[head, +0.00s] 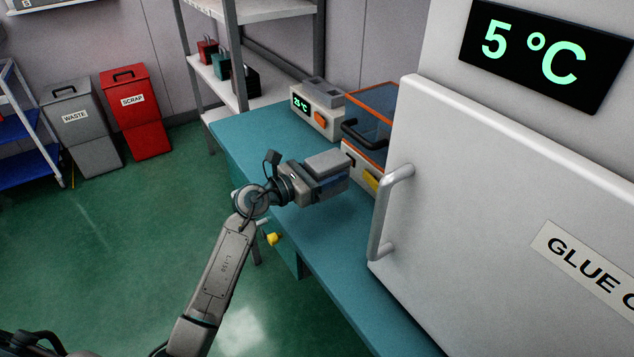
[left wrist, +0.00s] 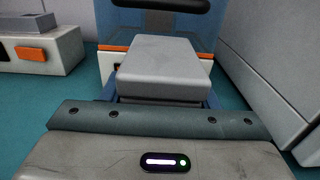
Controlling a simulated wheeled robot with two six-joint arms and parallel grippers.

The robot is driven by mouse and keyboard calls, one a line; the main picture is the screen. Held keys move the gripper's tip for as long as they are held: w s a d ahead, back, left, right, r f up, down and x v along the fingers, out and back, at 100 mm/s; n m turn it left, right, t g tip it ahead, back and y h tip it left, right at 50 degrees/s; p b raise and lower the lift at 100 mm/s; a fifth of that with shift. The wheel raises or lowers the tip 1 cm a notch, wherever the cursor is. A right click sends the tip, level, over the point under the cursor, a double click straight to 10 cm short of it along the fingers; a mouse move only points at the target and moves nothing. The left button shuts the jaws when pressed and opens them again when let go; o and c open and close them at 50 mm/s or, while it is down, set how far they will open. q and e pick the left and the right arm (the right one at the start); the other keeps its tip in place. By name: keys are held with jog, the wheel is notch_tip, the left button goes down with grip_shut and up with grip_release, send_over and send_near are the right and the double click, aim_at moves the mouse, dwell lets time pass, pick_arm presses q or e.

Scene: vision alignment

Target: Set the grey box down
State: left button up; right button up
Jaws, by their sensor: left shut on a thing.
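The grey box (left wrist: 162,64) is a flat-topped block with rounded edges. It shows in the left wrist view just beyond the gripper body, and in the head view (head: 328,161) at the end of my left arm. My left gripper (head: 322,181) is shut on the box, over the teal bench (head: 345,235). The fingers are mostly hidden under and beside the box. I cannot tell whether the box touches the bench. My right gripper is not seen.
Behind the box stands a clear-walled machine with orange edges (head: 374,104) and a black handle. Bare bench lies in front.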

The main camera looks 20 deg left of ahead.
pick_arm(q)
notch_tip(320, 180, down, 5)
jog(key=shift+f, duration=0.15)
dwell(0.3)
jog(key=shift+s+f, duration=0.1)
jog(key=shift+f, duration=0.1)
jog(key=o, duration=1.1)
jog(key=shift+c, duration=0.2)
jog(key=shift+r, duration=0.15)
